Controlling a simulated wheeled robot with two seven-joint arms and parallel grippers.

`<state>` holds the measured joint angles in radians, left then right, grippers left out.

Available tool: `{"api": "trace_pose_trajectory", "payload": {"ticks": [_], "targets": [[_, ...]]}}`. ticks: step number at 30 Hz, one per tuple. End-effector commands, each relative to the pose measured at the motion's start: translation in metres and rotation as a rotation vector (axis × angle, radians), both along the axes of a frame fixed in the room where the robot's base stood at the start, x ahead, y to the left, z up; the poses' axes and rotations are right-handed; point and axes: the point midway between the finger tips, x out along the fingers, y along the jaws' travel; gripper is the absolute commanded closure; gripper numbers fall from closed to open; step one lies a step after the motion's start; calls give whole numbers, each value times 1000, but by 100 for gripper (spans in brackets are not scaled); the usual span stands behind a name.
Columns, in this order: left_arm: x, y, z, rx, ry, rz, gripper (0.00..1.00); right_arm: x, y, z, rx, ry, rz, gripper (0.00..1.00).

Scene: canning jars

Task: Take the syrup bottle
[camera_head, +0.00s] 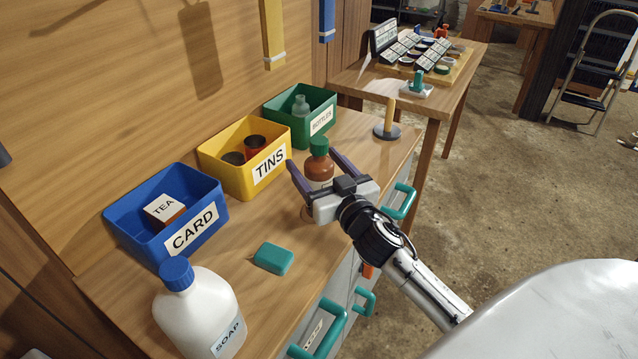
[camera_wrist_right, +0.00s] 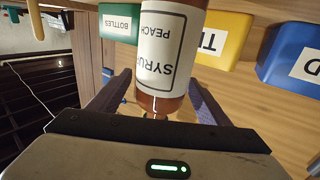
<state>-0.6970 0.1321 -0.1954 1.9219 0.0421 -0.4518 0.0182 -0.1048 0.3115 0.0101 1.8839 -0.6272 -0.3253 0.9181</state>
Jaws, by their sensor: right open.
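The syrup bottle (camera_head: 319,167) is brown with a green cap and stands upright on the wooden counter. Its white label, reading SYRUP PEACH, shows upside down in the right wrist view (camera_wrist_right: 169,50). My right gripper (camera_head: 316,165) is open, with its two dark fingers reaching on either side of the bottle. In the right wrist view the fingers (camera_wrist_right: 157,98) flank the bottle's body. I cannot tell whether either finger touches it. The gripper's palm hides the lower part of the bottle in the head view. My left gripper is not in view.
Behind the bottle stand a green BOTTLES bin (camera_head: 326,118), a yellow TINS bin (camera_head: 225,178) and a blue CARD bin (camera_head: 144,240). A white soap bottle (camera_head: 200,312), a green block (camera_head: 272,258) and a post on a round base (camera_head: 388,127) share the counter.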

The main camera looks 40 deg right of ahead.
Motion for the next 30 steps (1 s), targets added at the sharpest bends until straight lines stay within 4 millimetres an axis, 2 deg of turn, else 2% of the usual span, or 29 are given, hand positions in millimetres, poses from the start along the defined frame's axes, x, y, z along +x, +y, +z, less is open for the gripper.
{"api": "trace_pose_trajectory", "payload": {"ticks": [1, 5, 13, 22, 30], "targets": [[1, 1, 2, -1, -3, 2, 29, 8, -1, 2, -2, -2, 0, 29], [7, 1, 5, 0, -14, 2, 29, 21, -3, 0, 0, 0, 0, 29], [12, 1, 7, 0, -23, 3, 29, 23, -4, 0, 0, 1, 0, 29], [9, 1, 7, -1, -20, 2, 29, 23, -4, 0, 0, 1, 0, 80], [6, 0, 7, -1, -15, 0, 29, 23, -4, 5, -1, -3, 1, 81]]}}
